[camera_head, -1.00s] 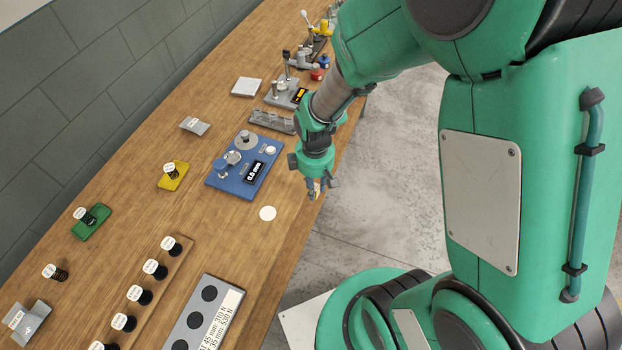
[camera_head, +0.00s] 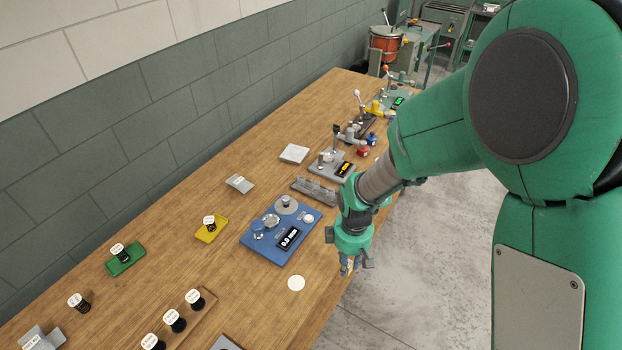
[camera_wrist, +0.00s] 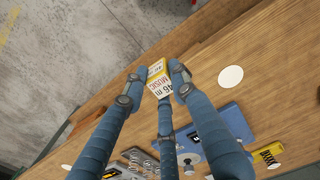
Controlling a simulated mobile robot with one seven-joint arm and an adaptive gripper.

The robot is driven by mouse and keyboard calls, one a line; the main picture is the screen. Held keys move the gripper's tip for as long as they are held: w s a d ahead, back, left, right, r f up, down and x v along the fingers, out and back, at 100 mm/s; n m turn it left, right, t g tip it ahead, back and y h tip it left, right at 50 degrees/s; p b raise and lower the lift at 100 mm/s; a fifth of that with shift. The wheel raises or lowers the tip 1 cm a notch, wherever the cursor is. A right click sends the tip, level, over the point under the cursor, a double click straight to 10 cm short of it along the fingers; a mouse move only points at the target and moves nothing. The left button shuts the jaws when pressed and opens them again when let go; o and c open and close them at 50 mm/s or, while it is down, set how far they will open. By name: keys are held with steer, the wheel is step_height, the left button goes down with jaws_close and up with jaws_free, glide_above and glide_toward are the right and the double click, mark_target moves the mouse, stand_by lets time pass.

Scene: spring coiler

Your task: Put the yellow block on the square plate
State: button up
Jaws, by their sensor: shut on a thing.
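My gripper (camera_head: 348,268) is shut on a small yellow block (camera_wrist: 156,69) with a white label printed in red and black. In the wrist view the block sits between the blue fingertips. In the head view my gripper hangs by the bench's right edge, to the right of the blue device, and the fingers largely hide the block. A pale square plate (camera_head: 294,153) lies flat on the bench farther back, beyond the blue device and well away from my gripper.
A white disc (camera_head: 296,283) lies nearby. Yellow (camera_head: 212,230) and green (camera_head: 125,259) trays hold springs.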

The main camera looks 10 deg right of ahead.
steer(key=w+r+p, duration=0.1)
steer(key=w+r, duration=0.1)
steer(key=w, duration=0.9)
steer(key=w+r+p, duration=0.1)
steer(key=w+r, duration=0.2)
steer(key=w, duration=0.9)
steer(key=w+a+r+p, duration=0.1)
steer(key=w+r+p, duration=0.1)
steer(key=w, duration=0.9)
steer(key=shift+w+a+r, duration=0.1)
steer(key=shift+w+r, duration=0.15)
steer(key=shift+w, duration=0.1)
steer(key=shift+n, duration=0.3)
steer(key=w+a+p, duration=0.1)
steer(key=w, duration=0.7)
steer(key=w+a+p, duration=0.1)
steer(key=w, duration=0.7)
steer(key=w+p, duration=0.2)
steer(key=w, duration=0.5)
steer(key=shift+w+a+f, duration=0.3)
steer(key=shift+w+a, duration=0.1)
steer(key=m+b, duration=0.2)
steer(key=m, duration=1.5)
steer(key=shift+s, duration=0.2)
